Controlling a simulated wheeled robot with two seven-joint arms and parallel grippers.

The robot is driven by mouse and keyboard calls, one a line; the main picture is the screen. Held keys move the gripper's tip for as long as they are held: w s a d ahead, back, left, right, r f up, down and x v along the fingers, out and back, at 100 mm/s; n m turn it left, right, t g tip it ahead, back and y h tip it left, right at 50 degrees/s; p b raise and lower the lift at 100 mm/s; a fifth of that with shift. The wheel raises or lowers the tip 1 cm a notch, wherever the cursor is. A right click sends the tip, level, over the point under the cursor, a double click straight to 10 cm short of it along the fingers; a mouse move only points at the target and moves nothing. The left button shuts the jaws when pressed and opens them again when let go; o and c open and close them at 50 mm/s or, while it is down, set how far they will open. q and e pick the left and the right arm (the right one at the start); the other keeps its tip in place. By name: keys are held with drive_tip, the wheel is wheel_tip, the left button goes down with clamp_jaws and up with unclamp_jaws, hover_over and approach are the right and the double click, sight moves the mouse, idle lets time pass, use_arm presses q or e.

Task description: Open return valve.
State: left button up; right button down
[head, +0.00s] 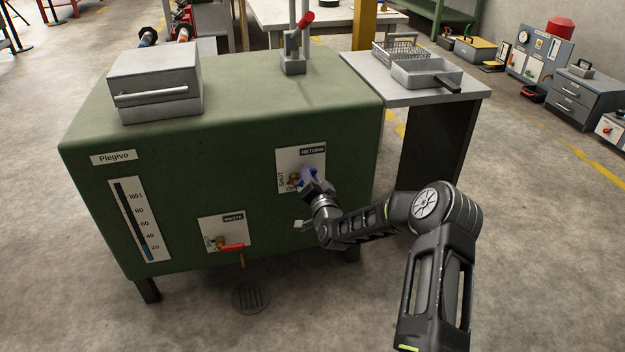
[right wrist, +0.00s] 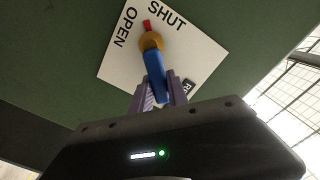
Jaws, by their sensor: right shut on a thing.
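The return valve shows on its white plate (head: 314,159) on the green tank's front, with a brass hub (right wrist: 151,42) and a blue handle (right wrist: 154,68). In the right wrist view a short red tip (right wrist: 147,26) on the far side of the hub points between the words OPEN and SHUT, nearer SHUT. My right gripper (head: 309,178) is shut on the blue handle. Its purple fingers (right wrist: 160,90) sit on either side of the handle's outer end. In the head view the gripper hides part of the valve. My left gripper is not in view.
A waste valve with a red handle (head: 232,247) sits lower left on the tank (head: 190,180), beside a level gauge (head: 134,220). A grey box (head: 155,85) and a red-handled fitting (head: 294,55) stand on top. A side table (head: 463,84) with trays adjoins the right.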

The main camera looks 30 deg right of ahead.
drive_tip(key=n, duration=0.1)
drive_tip(key=a+n+b, duration=0.1)
drive_tip(key=n, duration=0.1)
drive_tip(key=shift+w+a+r+n, duration=0.2)
drive_tip(key=shift+w+r+n, duration=0.05)
drive_tip(key=shift+r+n, duration=0.15)
drive_tip(key=n+b, duration=0.1)
drive_tip(key=a+n, duration=0.1)
drive_tip(key=n, duration=0.1)
drive_tip(key=a+n+b, duration=0.1)
drive_tip(key=n, duration=0.1)
drive_tip(key=shift+w+r+b, duration=0.3)
drive_tip(key=shift+w+b, duration=0.05)
drive_tip(key=shift+n, duration=0.3)
drive_tip(key=c, duration=1.3)
unclamp_jaws()
drive_tip(key=shift+a, duration=0.1)
drive_tip(key=shift+p+v, duration=0.9)
drive_tip(key=shift+v, duration=3)
